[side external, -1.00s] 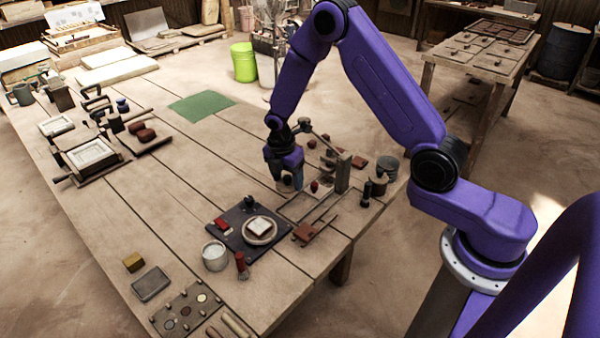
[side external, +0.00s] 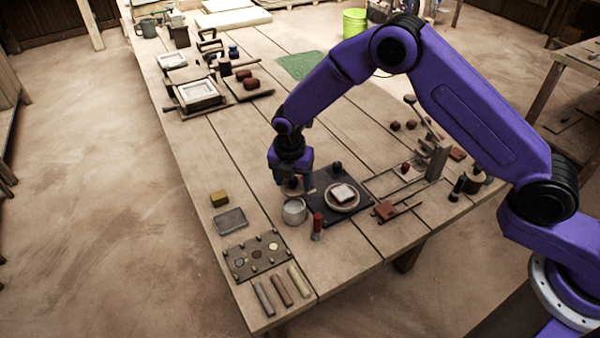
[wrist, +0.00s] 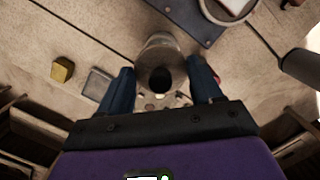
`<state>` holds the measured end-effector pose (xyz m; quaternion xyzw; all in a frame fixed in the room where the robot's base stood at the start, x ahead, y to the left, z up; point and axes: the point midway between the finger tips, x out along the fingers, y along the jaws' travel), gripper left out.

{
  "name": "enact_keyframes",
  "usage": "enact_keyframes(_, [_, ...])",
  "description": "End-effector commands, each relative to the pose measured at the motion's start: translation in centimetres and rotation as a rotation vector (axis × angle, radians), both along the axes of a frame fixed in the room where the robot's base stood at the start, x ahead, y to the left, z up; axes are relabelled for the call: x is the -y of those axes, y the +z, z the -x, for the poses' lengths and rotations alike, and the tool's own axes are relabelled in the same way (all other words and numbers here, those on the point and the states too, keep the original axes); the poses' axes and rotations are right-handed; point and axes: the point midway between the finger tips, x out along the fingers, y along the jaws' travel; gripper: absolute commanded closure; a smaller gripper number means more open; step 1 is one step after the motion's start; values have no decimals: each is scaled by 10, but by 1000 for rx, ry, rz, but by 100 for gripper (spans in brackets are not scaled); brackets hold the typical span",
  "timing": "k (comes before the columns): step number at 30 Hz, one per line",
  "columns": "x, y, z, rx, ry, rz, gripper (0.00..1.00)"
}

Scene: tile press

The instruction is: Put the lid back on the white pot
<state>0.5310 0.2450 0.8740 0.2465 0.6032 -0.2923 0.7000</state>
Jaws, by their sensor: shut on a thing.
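The white pot (side external: 294,213) stands on the table at the near left corner of the dark board in the side view. My gripper (side external: 291,180) points down just above and slightly behind the pot. It is shut on the lid (side external: 292,190), a small brownish disc partly hidden by the fingers. In the wrist view my gripper (wrist: 160,72) has a finger on each side of a round grey shape with a dark round knob (wrist: 160,80). I cannot tell there where lid ends and pot begins. Whether the lid touches the pot's rim is unclear.
The dark board (side external: 325,205) carries a round plate (side external: 342,203) with a pale tile. A red-topped bottle (side external: 317,226) stands right of the pot. A yellow block (side external: 219,198) and grey tray (side external: 231,218) lie to the left. Bare planks lie behind the gripper.

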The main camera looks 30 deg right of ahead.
Motion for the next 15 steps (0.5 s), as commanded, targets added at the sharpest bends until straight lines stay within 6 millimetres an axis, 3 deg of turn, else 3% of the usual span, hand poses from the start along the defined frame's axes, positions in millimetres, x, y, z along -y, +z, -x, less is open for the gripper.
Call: enact_keyframes(15, [1, -43, 0, -1, -1, 1, 64])
